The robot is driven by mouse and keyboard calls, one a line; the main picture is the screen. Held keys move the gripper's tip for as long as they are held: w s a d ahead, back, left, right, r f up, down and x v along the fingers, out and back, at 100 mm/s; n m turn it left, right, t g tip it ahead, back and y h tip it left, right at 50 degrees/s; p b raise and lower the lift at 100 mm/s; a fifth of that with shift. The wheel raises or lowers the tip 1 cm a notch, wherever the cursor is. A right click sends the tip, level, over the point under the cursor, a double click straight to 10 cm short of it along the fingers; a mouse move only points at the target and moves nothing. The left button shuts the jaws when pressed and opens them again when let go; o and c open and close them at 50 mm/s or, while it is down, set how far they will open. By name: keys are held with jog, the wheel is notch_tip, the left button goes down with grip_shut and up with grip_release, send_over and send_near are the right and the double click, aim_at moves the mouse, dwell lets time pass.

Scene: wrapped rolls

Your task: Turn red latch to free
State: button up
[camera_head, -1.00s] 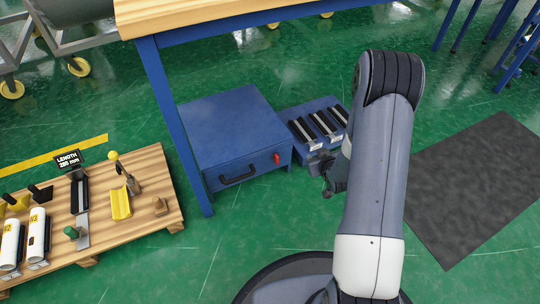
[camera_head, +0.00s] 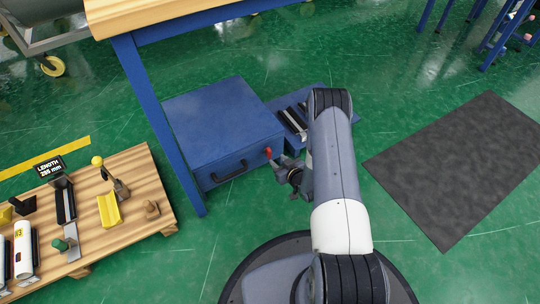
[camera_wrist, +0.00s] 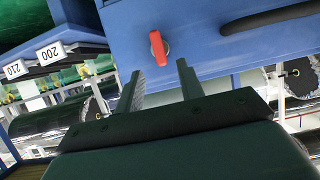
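The red latch (camera_head: 268,153) is on the front face of the blue box (camera_head: 222,118), right of the black handle (camera_head: 230,171). In the wrist view the red latch (camera_wrist: 158,48) sits on the blue face, ahead of my gripper (camera_wrist: 160,78). My gripper's two fingers are apart, with the latch seen beyond the gap between the tips and nothing held. In the head view my gripper (camera_head: 290,175) is just right of and below the latch, partly hidden by its own arm. The handle also shows in the wrist view (camera_wrist: 268,18).
The blue box is beside a blue table leg (camera_head: 158,125). A blue tray with dark slots (camera_head: 290,118) is right of the box, partly behind my arm. A wooden pallet with fixtures (camera_head: 135,215) stands at left. A dark mat (camera_head: 465,165) lies on the open green floor at right.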

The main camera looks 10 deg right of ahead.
aim_at(270, 154)
jog(key=b+x, duration=0.2)
jog(key=x, duration=0.5)
jog(key=shift+f, duration=0.1)
jog(key=shift+c, duration=0.5)
jog(key=c, duration=0.6)
